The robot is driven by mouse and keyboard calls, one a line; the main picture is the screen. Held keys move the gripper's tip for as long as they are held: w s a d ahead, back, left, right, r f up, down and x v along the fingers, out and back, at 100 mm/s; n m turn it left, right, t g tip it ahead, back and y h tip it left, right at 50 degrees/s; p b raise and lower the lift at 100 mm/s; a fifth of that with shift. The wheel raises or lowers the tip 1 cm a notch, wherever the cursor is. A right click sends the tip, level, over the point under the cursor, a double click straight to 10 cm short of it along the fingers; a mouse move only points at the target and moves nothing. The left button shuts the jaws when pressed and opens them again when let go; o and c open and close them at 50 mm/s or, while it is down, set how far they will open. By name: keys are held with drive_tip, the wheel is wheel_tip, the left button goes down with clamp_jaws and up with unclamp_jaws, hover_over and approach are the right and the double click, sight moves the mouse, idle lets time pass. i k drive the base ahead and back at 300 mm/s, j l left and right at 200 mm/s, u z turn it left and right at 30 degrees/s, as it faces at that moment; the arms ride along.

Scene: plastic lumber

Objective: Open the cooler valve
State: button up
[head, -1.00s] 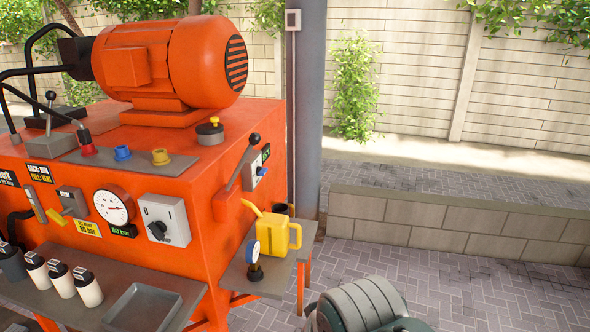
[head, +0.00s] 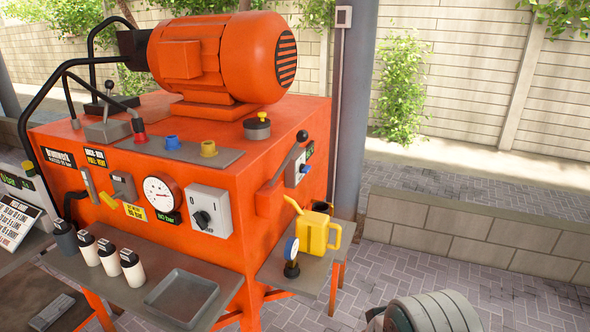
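An orange machine (head: 250,180) with a motor on top fills the left and middle of the head view. I cannot tell which control is the cooler valve. The front panel carries a grey lever (head: 89,185), a small yellow handle (head: 108,201), a round gauge (head: 160,195) and a grey switch box (head: 222,200) with a black knob. On top are a blue fitting (head: 171,142), a yellow fitting (head: 208,148) and a black-and-yellow cap (head: 257,127). A long black-knobbed lever (head: 287,160) and a box with a small blue part (head: 304,169) are on the right side.
A front shelf holds several bottles (head: 109,257) and an empty grey tray (head: 182,297). A side shelf holds a yellow can (head: 319,231) and a small gauge (head: 291,256). A grey post (head: 352,110) stands behind. Paving (head: 480,290) at the right is open before a low wall (head: 445,235).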

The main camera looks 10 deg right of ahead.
sight(304, 168)
drive_tip(key=i+l+z, duration=0.25)
drive_tip(key=i+z, duration=0.6)
drive_tip(key=i+l, duration=0.05)
